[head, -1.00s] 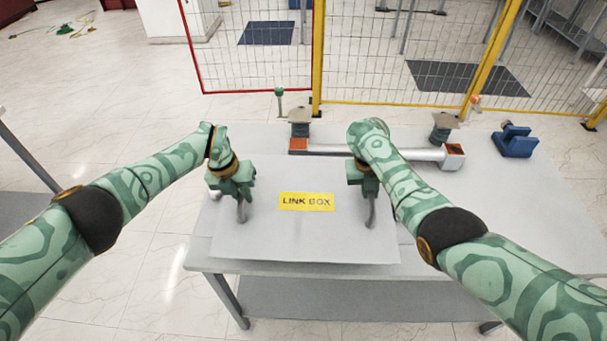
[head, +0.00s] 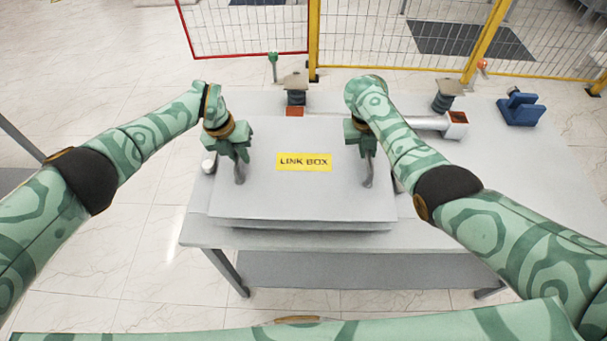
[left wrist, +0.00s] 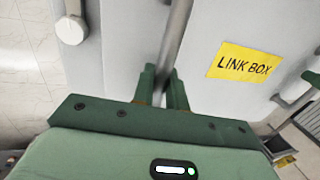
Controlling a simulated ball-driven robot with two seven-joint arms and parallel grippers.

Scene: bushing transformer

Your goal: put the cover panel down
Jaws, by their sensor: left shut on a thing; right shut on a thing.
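The cover panel (head: 290,200) is a flat grey sheet with a yellow LINK BOX label and a handle on each side. In the head view it lies level over the left part of the grey table, with a layer or edge showing beneath its front. I cannot tell whether it rests on that or hovers. My left gripper (head: 239,163) is shut on the panel's left handle; the left wrist view shows its fingers (left wrist: 164,90) around the grey bar beside the label. My right gripper (head: 367,160) is shut on the right handle.
The grey table (head: 450,210) has free room at its right. A small white cylinder (head: 209,163) stands left of the panel. A mesh fence (head: 420,40) is beyond.

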